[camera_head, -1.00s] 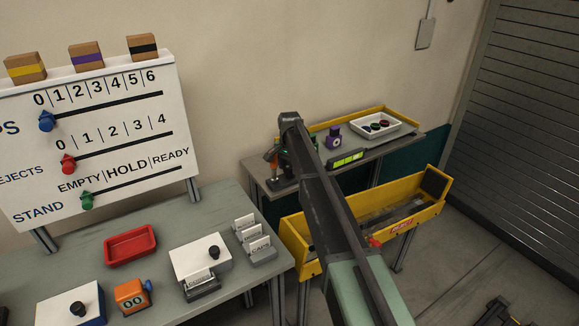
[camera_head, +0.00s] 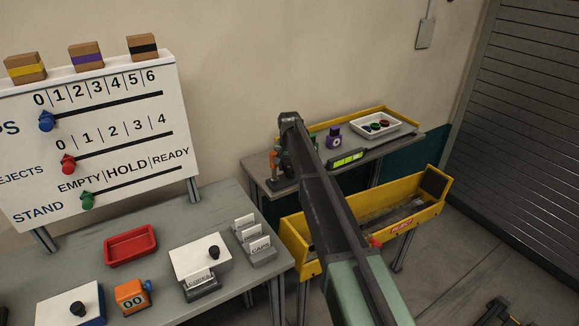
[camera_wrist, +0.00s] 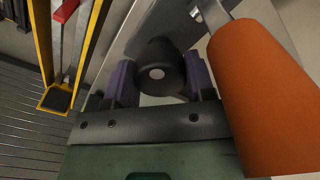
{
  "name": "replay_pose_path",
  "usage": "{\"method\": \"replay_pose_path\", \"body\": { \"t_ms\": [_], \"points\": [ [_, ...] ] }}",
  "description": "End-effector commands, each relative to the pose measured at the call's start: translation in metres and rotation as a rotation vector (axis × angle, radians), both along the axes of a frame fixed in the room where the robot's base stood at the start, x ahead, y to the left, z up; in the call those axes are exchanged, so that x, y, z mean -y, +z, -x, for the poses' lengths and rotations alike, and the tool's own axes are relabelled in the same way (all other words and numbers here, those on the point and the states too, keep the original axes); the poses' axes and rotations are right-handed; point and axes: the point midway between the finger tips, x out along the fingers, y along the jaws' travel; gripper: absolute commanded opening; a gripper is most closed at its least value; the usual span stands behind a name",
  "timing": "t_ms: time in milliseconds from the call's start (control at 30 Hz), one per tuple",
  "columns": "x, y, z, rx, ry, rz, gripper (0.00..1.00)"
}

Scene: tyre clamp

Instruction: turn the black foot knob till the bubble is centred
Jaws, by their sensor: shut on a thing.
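The black foot knob (camera_wrist: 162,68) shows in the wrist view as a dark round knob with a pale dot at its middle. My gripper (camera_wrist: 160,82) is shut on it, with one purple-padded finger on each side. In the head view the knob and my fingers are mostly hidden behind my arm. The bubble level (camera_head: 346,158) is a bright yellow-green vial at the front of the far bench, just right of my arm. It is too small there to tell where the bubble sits.
A large orange handle (camera_wrist: 262,95) stands close to the right of my gripper in the wrist view. A purple block (camera_head: 333,136) and a white tray (camera_head: 376,125) of coloured pieces are on the far bench. A yellow trough (camera_head: 432,206) stands in front of it.

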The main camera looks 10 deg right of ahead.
Motion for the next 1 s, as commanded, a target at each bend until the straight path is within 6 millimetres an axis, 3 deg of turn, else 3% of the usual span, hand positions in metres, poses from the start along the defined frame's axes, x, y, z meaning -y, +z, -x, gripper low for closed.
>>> {"method": "replay_pose_path", "body": {
  "t_ms": [100, 133, 300, 667, 1000],
  "points": [
    [0.000, 0.000, 0.000, 0.000, -0.001, 0.001, 0.26],
    [0.000, 0.000, 0.000, 0.000, -0.001, 0.001, 0.51],
    [0.000, 0.000, 0.000, 0.000, -0.001, 0.000, 0.75],
    [0.000, 0.010, 0.000, 0.000, -0.002, 0.000, 0.75],
    [0.000, 0.088, 0.000, 0.000, -0.002, 0.000, 0.75]
  ]
}}
